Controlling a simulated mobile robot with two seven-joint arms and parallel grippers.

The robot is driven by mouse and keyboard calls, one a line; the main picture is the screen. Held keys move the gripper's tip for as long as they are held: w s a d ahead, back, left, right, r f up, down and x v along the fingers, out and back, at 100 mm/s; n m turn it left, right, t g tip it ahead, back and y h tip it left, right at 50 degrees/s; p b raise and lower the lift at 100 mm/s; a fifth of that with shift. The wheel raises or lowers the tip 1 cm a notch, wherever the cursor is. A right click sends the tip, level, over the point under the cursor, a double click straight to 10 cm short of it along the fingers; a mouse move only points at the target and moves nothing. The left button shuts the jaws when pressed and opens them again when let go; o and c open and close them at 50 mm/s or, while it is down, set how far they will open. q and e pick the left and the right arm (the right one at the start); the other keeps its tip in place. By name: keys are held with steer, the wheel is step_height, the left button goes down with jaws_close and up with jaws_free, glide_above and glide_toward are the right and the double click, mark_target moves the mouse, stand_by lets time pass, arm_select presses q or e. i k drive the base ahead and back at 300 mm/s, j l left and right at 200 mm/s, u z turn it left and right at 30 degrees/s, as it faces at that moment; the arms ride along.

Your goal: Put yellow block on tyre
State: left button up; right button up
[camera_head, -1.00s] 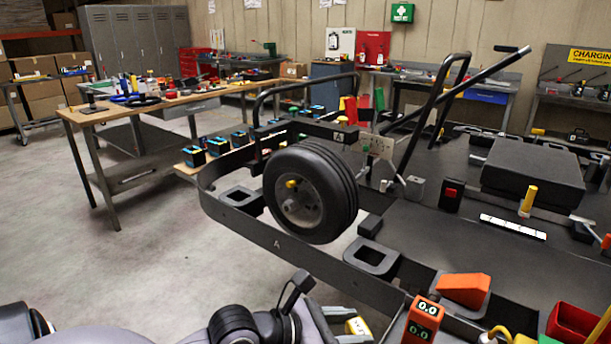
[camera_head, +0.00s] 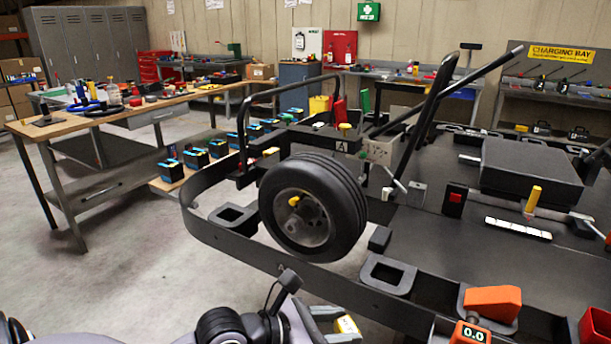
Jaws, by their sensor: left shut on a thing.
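The black tyre (camera_head: 346,203) stands upright on its grey wheel at the near end of the kart frame, with a small yellow piece (camera_head: 294,201) at its hub. My left gripper (camera_head: 334,324) is at the bottom of the head view, below and in front of the tyre. It is shut on the yellow block (camera_head: 347,325), which shows partly between the fingers. The block is apart from the tyre. My right gripper is not in view.
The dark kart frame rail (camera_head: 290,270) curves around the tyre. An orange block (camera_head: 492,302) and an orange meter (camera_head: 470,334) are at lower right. A wooden workbench (camera_head: 100,117) with tools stands at left. The floor at left is clear.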

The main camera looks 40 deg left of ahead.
mark_target(311, 158)
steer(key=j+z, duration=0.15)
steer(key=j, duration=1.2)
